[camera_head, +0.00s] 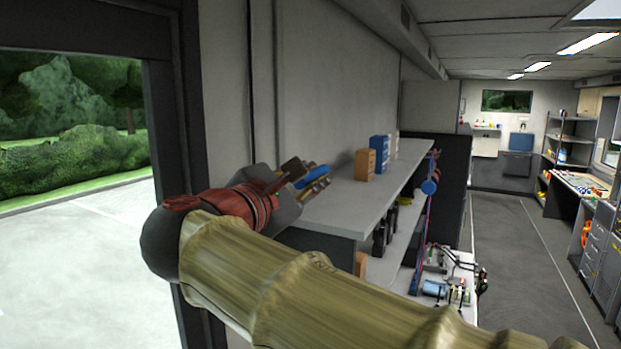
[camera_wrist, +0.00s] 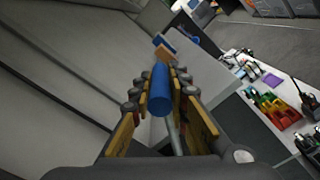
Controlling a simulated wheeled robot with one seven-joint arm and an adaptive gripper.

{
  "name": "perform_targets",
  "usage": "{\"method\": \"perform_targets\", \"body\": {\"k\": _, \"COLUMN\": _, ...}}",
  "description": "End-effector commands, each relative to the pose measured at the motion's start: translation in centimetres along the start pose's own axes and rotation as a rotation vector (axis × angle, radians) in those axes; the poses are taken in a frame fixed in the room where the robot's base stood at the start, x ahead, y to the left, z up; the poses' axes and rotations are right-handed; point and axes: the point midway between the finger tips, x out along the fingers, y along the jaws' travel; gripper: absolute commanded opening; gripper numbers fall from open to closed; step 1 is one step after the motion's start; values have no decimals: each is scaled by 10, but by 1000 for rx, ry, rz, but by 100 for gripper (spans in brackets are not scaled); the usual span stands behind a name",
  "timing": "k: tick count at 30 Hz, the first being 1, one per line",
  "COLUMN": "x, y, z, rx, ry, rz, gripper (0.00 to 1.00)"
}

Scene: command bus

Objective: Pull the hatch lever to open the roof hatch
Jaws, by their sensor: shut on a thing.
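My gripper (camera_head: 306,178) is at the left wall, just above the near end of a grey shelf unit. Its fingers are shut on a blue cylindrical grip, the hatch lever's handle (camera_head: 314,175). In the wrist view the blue handle (camera_wrist: 160,88) lies lengthwise between the fingers of my gripper (camera_wrist: 165,80). A thin grey rod runs from it back toward the palm. Where the rod is fixed is hidden. A bright panel (camera_head: 600,9) is cut by the top right edge of the head view; I cannot tell whether it is the roof hatch.
The grey shelf unit (camera_head: 385,188) lies close under and beyond my gripper, with an orange box (camera_head: 365,164) and a blue box (camera_head: 379,153) on top. A bench with tools (camera_head: 445,283) is at its right. An aisle (camera_head: 520,270) runs clear. A doorway opens at left.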

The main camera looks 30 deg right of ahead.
Motion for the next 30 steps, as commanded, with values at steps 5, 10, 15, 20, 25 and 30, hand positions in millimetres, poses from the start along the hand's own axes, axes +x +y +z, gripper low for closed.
{"method": "perform_targets", "body": {"k": 5, "x": 0, "y": 1, "z": 1, "rx": 2, "ry": 0, "rz": 1, "gripper": 26}}
{"method": "perform_targets", "body": {"k": 10, "x": 0, "y": 0, "z": 0, "rx": 1, "ry": 0, "rz": 1, "gripper": 35}}
{"method": "perform_targets", "body": {"k": 15, "x": 0, "y": 0, "z": 0, "rx": 0, "ry": 0, "rz": 1, "gripper": 35}}
{"method": "perform_targets", "body": {"k": 20, "x": -2, "y": 0, "z": 0, "rx": 0, "ry": 0, "rz": 1, "gripper": 35}}
{"method": "perform_targets", "body": {"k": 25, "x": -15, "y": 1, "z": -1, "rx": 0, "ry": 2, "rz": 3, "gripper": 35}}
{"method": "perform_targets", "body": {"k": 30, "x": -42, "y": 1, "z": -1, "rx": 0, "ry": 4, "rz": 5, "gripper": 35}}
